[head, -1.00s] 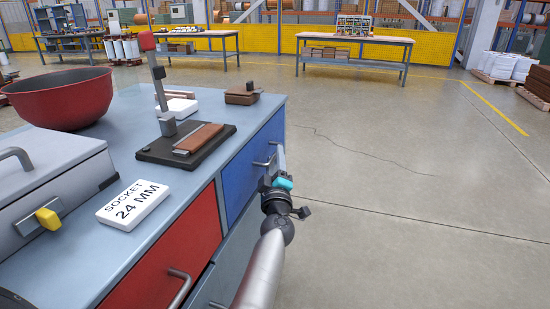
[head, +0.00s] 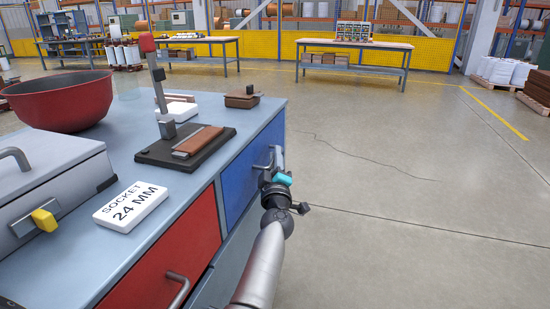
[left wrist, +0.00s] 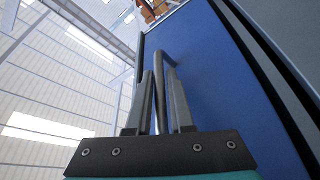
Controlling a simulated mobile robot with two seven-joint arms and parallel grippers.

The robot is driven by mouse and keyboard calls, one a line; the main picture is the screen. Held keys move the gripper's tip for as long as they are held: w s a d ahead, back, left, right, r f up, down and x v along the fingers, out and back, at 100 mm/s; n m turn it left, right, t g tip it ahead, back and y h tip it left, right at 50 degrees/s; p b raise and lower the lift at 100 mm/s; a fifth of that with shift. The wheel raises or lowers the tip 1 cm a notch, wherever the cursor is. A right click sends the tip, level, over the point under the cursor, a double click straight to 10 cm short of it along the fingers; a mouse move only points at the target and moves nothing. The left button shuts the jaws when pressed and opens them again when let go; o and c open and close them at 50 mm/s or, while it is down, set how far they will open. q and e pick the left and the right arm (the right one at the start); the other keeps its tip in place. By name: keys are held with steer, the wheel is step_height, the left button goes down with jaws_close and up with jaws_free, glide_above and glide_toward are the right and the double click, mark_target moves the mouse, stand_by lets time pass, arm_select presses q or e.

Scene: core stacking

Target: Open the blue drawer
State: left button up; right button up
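The blue drawer (head: 240,185) is in the right side of the grey workbench and looks shut, its front level with the bench side. Its grey bar handle (head: 262,165) shows beside my left gripper (head: 275,163). In the left wrist view, the handle (left wrist: 160,85) runs between the two fingers of my left gripper (left wrist: 161,90), against the blue drawer front (left wrist: 225,85). The fingers stand apart, with small gaps showing beside the bar. My right gripper is not in view.
A red drawer (head: 165,265) with its own handle is nearer in the same bench. The floor to the right is clear.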

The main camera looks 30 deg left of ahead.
arm_select(q)
jaws_close()
stand_by(1.0)
